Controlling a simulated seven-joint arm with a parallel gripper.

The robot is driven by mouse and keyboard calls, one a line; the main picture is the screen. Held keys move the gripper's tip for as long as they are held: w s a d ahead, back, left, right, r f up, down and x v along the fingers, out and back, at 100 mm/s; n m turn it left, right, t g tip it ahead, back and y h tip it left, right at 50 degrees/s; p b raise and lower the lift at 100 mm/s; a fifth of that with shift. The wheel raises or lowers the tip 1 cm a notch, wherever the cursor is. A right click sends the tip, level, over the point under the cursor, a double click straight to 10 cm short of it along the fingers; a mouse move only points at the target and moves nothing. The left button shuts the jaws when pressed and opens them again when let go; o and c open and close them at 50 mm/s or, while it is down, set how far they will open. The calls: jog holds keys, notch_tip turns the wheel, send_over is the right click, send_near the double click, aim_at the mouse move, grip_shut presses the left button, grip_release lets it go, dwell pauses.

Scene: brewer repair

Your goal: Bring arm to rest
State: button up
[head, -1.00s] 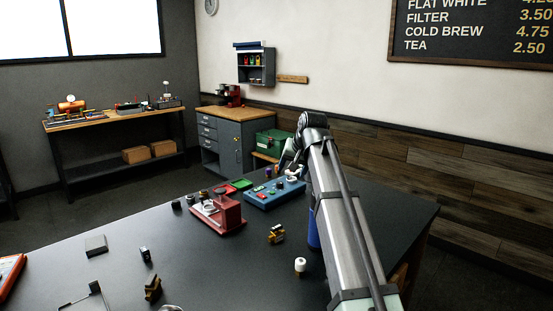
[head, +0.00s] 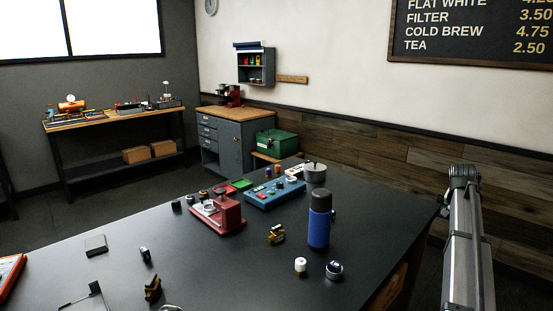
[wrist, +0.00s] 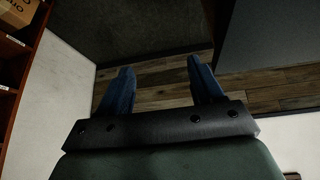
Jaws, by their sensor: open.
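My gripper (wrist: 160,88) shows in the wrist view with its two blue fingers spread apart and nothing between them. Beyond the fingers are dark floor and wood planks. In the head view, my arm stands at the far right, off the right edge of the dark table (head: 120,275). The gripper itself is hidden in the head view.
On the table are a blue bottle with a dark cap (head: 319,225), a red device (head: 222,216), a blue tray (head: 275,195), a grey pot (head: 315,173) and small parts. In the wrist view, a shelf (wrist: 20,55) holds a cardboard box at upper left.

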jog(key=s+d+f+m+g+h, duration=0.1)
jog(key=s+d+f, duration=0.2)
jog(key=s+d, duration=0.5)
jog(key=s+d+f+m+g+h, duration=0.1)
jog(key=s+d+f+m+g, duration=0.15)
jog(key=s+d, duration=0.55)
jog(key=s+d+f, duration=0.3)
jog(key=d+f, duration=0.1)
jog(key=f, duration=0.4)
jog(key=a+f+n+g+y, duration=0.1)
jog(key=a+f+n+y, duration=0.35)
jog(key=a+f, duration=2.2)
jog(key=s+a+f+n+g+y, duration=0.15)
jog(key=s+a+f, duration=0.25)
jog(key=a+f, duration=0.4)
jog(key=s+a+f+n, duration=0.3)
jog(key=s+a+f, duration=0.15)
jog(key=a, duration=0.65)
jog(key=s+a+f+n+g, duration=0.2)
jog(key=s+a+f, duration=0.2)
jog(key=s+a, duration=0.5)
jog(key=s+a+f+n+g, duration=0.2)
jog(key=s+a+f, duration=0.2)
jog(key=s+a, duration=0.5)
jog(key=s, duration=0.7)
jog(key=shift+a+f+y, duration=0.3)
jog(key=shift+y, duration=0.1)
